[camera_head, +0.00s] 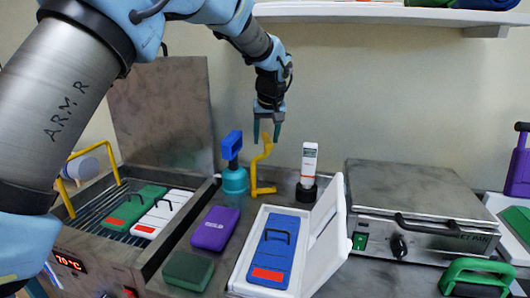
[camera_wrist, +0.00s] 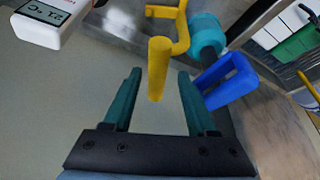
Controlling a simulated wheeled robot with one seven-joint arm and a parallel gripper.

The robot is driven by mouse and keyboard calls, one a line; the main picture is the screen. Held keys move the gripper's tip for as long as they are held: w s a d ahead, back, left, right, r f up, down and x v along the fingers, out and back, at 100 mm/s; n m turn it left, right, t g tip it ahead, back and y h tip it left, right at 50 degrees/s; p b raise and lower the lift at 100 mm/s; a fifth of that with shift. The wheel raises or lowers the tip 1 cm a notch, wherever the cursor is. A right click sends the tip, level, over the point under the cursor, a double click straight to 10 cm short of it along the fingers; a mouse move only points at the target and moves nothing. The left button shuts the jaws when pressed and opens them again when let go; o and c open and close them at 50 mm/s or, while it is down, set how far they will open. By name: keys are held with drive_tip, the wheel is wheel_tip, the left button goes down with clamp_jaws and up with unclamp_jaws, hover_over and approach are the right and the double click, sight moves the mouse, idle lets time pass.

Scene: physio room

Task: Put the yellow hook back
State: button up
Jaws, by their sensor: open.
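The yellow hook (camera_head: 256,172) stands upright at the back of the counter, between a teal-based blue tool and a white tube. Its foot bends to the right at the bottom. My gripper (camera_head: 266,141) is above it, pointing down, open, with the fingertips at the level of the hook's top. In the wrist view the hook (camera_wrist: 158,72) has its upper end between my two open fingers (camera_wrist: 160,76), with gaps on both sides.
A blue tool in a teal holder (camera_head: 234,180) stands close left of the hook; a white tube (camera_head: 309,160) stands close right. In front are a purple block (camera_head: 215,228) and an open white case (camera_head: 328,240). A hot bath with a yellow-handled basket (camera_head: 62,196) is left, a press (camera_head: 420,200) right.

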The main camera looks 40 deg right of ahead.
drive_tip(key=b+v, duration=0.1)
drive_tip(key=v, duration=0.4)
drive_tip(key=shift+r, duration=0.2)
drive_tip(key=shift+n+y, duration=0.5)
drive_tip(key=w+a, duration=0.2)
drive_tip(key=a, duration=0.1)
drive_tip(key=w+a+f, duration=0.1)
drive_tip(key=w+a, duration=0.4)
drive_tip(key=a, duration=0.2)
drive_tip(key=shift+w+f, duration=0.15)
drive_tip(key=shift+f, duration=0.25)
drive_tip(key=w+a+f+n+g, duration=0.1)
drive_tip(key=w+a+f, duration=0.15)
drive_tip(key=a, duration=0.75)
drive_tip(key=w+a+f+n, duration=0.1)
drive_tip(key=w+a, duration=0.2)
drive_tip(key=a, duration=0.8)
drive_tip(key=s+a+f+n, duration=0.1)
drive_tip(key=s+a, duration=0.3)
drive_tip(key=a, duration=0.5)
drive_tip(key=s+a+f+n+y, duration=0.1)
drive_tip(key=s+a+f, duration=0.2)
drive_tip(key=a, duration=0.5)
drive_tip(key=s+a+f+g, duration=0.1)
drive_tip(key=s+a+f, duration=0.2)
drive_tip(key=a, duration=0.6)
drive_tip(key=shift+s+a+n, duration=0.3)
drive_tip(key=shift+s+n, duration=0.1)
drive_tip(key=shift+s, duration=0.85)
